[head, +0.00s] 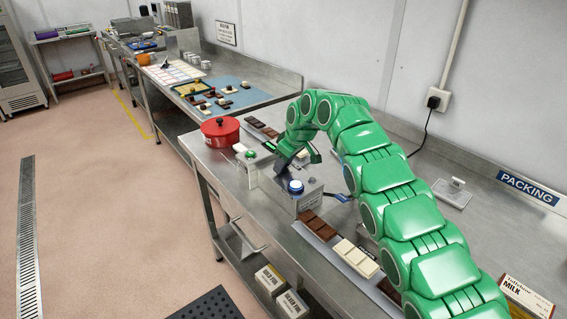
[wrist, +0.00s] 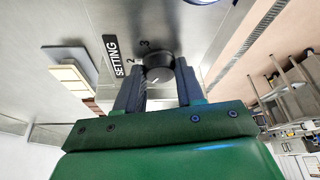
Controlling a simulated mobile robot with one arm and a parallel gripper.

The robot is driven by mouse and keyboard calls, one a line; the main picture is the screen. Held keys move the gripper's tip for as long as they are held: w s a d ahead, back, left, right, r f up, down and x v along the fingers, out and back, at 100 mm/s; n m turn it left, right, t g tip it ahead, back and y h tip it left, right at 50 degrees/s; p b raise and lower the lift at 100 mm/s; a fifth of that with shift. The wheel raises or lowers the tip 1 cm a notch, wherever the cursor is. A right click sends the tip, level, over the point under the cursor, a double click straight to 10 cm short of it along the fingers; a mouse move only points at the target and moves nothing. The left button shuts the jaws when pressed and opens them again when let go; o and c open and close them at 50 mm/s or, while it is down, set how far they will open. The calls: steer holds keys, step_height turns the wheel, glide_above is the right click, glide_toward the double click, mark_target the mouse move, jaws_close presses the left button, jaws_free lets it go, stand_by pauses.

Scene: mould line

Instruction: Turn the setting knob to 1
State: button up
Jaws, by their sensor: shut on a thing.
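In the wrist view the setting knob (wrist: 158,62) is a round black knob on a grey metal face. My gripper (wrist: 159,78) is shut on it, with one dark finger on each side. A black SETTING label (wrist: 112,55) is beside the knob, and the numerals 2 and 3 show near its edge. The numeral 1 is not visible. A small pale mark shows on the knob, but I cannot tell which numeral it points to. In the head view my gripper (head: 283,163) is low over the steel bench, and the knob is hidden.
A box with a blue button (head: 295,187) and one with a green button (head: 250,154) stand close to my gripper. A red pot (head: 220,131) is behind them. Chocolate bars lie on a tray (head: 345,262) in front. The wall is close on the right.

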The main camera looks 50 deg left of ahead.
steer(key=shift+c, duration=0.6)
steer(key=shift+m, duration=0.6)
steer(key=shift+r, duration=0.1)
steer(key=o, duration=1)
steer(key=shift+v, duration=3.8)
steer(key=shift+s+d, duration=0.1)
steer(key=shift+s, duration=0.1)
